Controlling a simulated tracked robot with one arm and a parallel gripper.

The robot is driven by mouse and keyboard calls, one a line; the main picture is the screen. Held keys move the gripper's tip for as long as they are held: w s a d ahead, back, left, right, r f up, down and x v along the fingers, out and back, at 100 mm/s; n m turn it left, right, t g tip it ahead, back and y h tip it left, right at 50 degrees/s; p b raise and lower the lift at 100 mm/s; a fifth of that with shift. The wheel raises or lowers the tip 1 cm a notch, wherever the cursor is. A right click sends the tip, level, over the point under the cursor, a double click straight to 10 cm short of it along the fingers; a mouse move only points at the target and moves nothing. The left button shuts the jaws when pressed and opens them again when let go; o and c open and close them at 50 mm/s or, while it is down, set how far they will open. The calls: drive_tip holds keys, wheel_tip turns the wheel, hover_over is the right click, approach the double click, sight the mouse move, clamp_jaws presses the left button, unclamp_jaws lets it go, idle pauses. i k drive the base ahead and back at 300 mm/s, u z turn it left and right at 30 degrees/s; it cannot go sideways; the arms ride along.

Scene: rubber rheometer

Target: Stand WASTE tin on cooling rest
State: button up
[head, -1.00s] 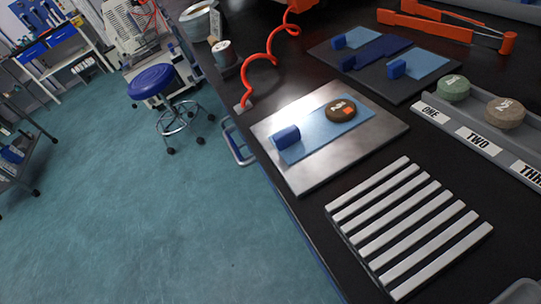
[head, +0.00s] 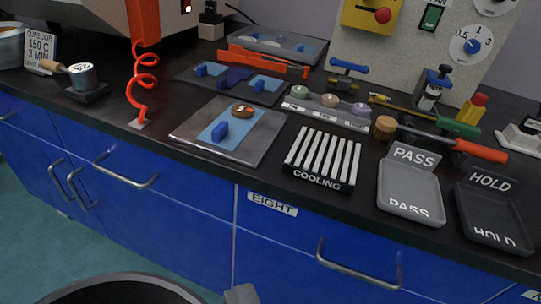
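The cooling rest (head: 318,181) is a dark block topped with several pale parallel slats, marked COOLING on its front. It sits near the front edge of the black bench, and its slats are bare. I see no tin that reads WASTE. At the far left of the bench, a small metal cylinder (head: 83,76) with a wooden handle lies on a dark block. The rim of a large dark round container (head: 118,281) shows at the bottom edge, with its body cut off and no label visible. My gripper is not in view.
A steel plate (head: 185,127) with a blue sheet, a blue block and a brown disc lies left of the rest. The PASS tray (head: 405,213) and HOLD tray (head: 500,240) are on its right. A red coiled hose (head: 143,80) hangs left. Blue drawers with handles are below.

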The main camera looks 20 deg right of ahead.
sight(326, 150)
drive_tip(key=u, duration=0.15)
drive_tip(key=i, duration=0.85)
drive_tip(key=z, duration=0.25)
